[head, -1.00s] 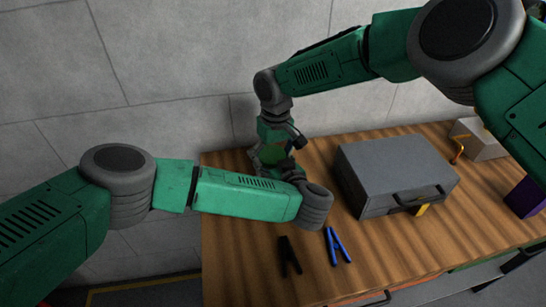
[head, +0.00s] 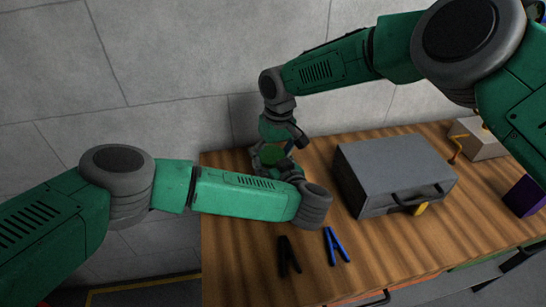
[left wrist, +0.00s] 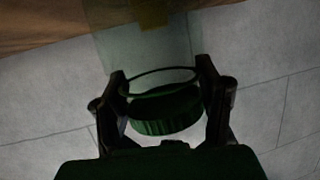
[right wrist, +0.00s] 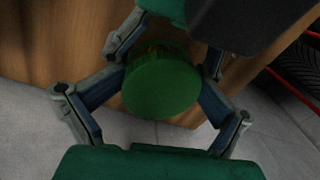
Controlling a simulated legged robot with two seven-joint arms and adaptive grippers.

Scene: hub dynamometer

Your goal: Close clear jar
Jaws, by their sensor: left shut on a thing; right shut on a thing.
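The clear jar (left wrist: 110,45) shows as a pale, see-through body in the left wrist view, with a yellowish patch at its far end. My left gripper (left wrist: 162,85) is shut on it near the rim. The round green lid (right wrist: 160,82) sits between the fingers of my right gripper (right wrist: 172,62), which is shut on it. The lid's ribbed side (left wrist: 165,115) lies right at the jar's mouth in the left wrist view; whether it is seated I cannot tell. In the head view, the lid (head: 274,154) shows where the two grippers meet, and the jar is mostly hidden.
A grey case (head: 395,172) stands on the wooden table (head: 240,240) to the right. A black clamp (head: 289,256) and a blue clamp (head: 336,245) lie in front. A purple block (head: 524,197) is at the right. The grey wall (head: 190,60) is close behind the grippers.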

